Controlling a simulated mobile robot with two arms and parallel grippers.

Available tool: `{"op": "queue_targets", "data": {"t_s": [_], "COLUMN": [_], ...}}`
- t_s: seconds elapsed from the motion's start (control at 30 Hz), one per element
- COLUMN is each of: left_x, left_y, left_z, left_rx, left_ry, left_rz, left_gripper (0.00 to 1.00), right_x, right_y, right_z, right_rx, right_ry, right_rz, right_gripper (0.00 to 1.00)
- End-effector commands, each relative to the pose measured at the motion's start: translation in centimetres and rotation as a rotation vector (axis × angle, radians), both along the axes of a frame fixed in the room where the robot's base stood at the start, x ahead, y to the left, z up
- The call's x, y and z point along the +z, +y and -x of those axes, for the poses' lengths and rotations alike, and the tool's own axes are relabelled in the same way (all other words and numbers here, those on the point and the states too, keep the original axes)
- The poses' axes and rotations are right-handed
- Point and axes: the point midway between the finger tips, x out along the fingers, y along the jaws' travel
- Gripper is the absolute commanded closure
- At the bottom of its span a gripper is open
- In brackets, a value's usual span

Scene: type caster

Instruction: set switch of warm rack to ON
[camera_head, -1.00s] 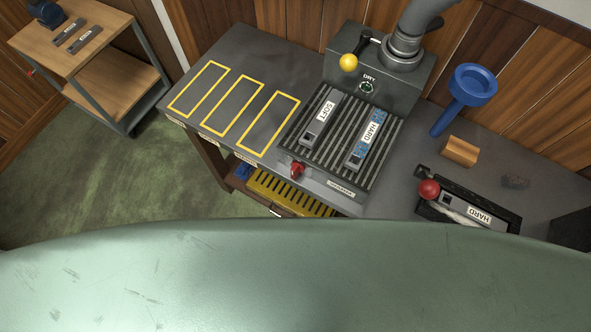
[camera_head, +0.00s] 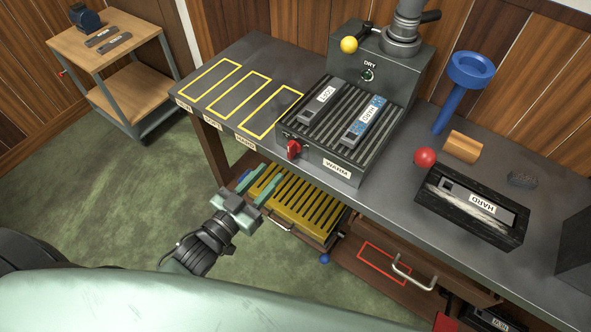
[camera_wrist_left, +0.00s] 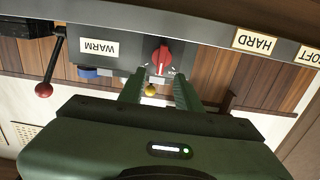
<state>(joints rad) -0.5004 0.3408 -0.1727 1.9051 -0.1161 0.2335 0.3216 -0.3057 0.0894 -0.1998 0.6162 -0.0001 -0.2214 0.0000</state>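The warm rack (camera_head: 317,150) is a dark ribbed box at the front of the bench with a WARM label (camera_head: 337,170). Its red rotary switch (camera_head: 293,149) is on the front face, left of the label. The switch also shows in the left wrist view (camera_wrist_left: 162,56), its grip roughly vertical; its markings are too small to read. My left gripper (camera_head: 256,178) is open and empty, in front of and below the switch, apart from it. In the left wrist view the green fingers (camera_wrist_left: 159,83) point toward the switch. My right gripper is not in view.
Two labelled bars lie on the rack, one SOFT and one frosted HARD (camera_head: 364,122). A yellow slotted tray (camera_head: 295,205) sits under the bench near my left gripper. The outlined bench areas are empty.

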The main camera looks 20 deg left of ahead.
Motion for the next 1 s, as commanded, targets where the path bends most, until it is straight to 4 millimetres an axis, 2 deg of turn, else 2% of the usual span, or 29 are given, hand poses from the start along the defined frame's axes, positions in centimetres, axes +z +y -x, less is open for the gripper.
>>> {"op": "queue_targets", "data": {"t_s": [0.1,0.2,0.5,0.87,0.93,1.0], "left_x": [0.4,0.6,0.3,0.2,0.2,0.2], "left_y": [-0.4,-1.0,-2.4,-2.7,-2.7,-2.7], "left_z": [-1.1,-2.7,-6.5,-7.2,-7.2,-7.2], "left_rx": [-0.002,-0.002,-0.001,-0.001,-0.001,-0.001], "left_ry": [-0.009,-0.009,-0.005,-0.003,-0.003,-0.003], "left_rz": [0.002,0.002,0.002,0.001,0.001,0.001], "left_gripper": [0.66,0.66,0.66,0.66,0.8,1.0], "right_x": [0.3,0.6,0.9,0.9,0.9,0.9], "right_y": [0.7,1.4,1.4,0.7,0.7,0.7], "right_z": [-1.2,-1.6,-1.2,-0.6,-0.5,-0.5], "right_rx": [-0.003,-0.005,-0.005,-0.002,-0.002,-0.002], "right_ry": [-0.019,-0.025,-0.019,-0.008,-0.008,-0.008], "right_rz": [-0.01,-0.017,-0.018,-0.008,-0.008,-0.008], "right_gripper": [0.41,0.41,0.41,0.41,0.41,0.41]}}
